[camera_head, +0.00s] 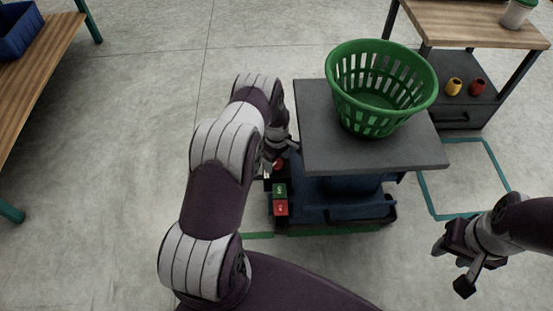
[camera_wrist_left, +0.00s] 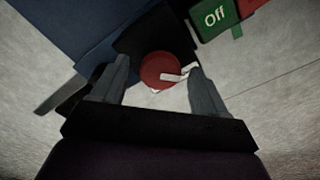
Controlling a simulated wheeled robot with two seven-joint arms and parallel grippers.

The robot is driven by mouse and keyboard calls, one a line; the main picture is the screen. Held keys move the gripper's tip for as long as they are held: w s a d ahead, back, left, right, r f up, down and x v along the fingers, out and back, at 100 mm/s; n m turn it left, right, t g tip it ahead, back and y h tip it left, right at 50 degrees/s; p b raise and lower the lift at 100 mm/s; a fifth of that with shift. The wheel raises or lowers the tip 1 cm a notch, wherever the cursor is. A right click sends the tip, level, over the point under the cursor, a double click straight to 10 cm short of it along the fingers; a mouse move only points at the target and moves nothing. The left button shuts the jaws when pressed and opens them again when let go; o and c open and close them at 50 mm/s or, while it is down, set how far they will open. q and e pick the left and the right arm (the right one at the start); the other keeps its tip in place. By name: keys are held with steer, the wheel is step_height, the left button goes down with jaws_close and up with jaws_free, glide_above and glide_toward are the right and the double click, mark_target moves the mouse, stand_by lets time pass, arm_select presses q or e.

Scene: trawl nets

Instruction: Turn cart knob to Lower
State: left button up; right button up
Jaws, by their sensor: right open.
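The cart (camera_head: 310,150) has a dark grey top and a blue base. Its round red knob (camera_wrist_left: 155,66) shows in the left wrist view with a white pointer aimed to the right. In the head view the knob (camera_head: 279,165) is partly hidden by my left arm. My left gripper (camera_head: 270,168) is at the cart's left side. In the left wrist view its open fingers (camera_wrist_left: 159,72) stand on either side of the knob, with gaps visible. A green "Off" label (camera_wrist_left: 213,17) is at the upper right. My right gripper (camera_head: 450,268) is open and empty, right of the cart.
A green basket (camera_head: 345,95) stands on the cart top. Green and red blocks (camera_head: 281,208) sit on the cart's near left side. A wooden table (camera_head: 470,25) is at the back right, and a wooden bench (camera_head: 40,65) at the left. Floor left of the cart is clear.

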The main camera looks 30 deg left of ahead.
arm_select(q)
steer(key=shift+f+m+b, duration=0.1)
steer(key=shift+m+b, duration=0.2)
steer(key=shift+m, duration=0.5)
steer(key=m+b, duration=0.1)
steer(key=m, duration=0.2)
steer(key=m+b, duration=0.2)
steer(key=m, duration=0.1)
steer(key=m+b, duration=0.1)
steer(key=m, duration=0.2)
steer(key=shift+f+b, duration=0.4)
steer(key=m+b, duration=0.5)
steer(key=m, duration=0.1)
steer(key=shift+f+m+b, duration=0.15)
steer(key=shift+m+b, duration=0.15)
steer(key=shift+b, duration=0.1)
step_height(320, 180, up, 16)
steer(key=p, duration=1)
step_height(320, 180, up, 16)
steer(key=n+p, duration=0.2)
steer(key=p, duration=0.9)
glide_above(277, 163)
steer(key=s+d, duration=0.5)
steer(key=s, duration=0.5)
steer(key=shift+w, duration=0.2)
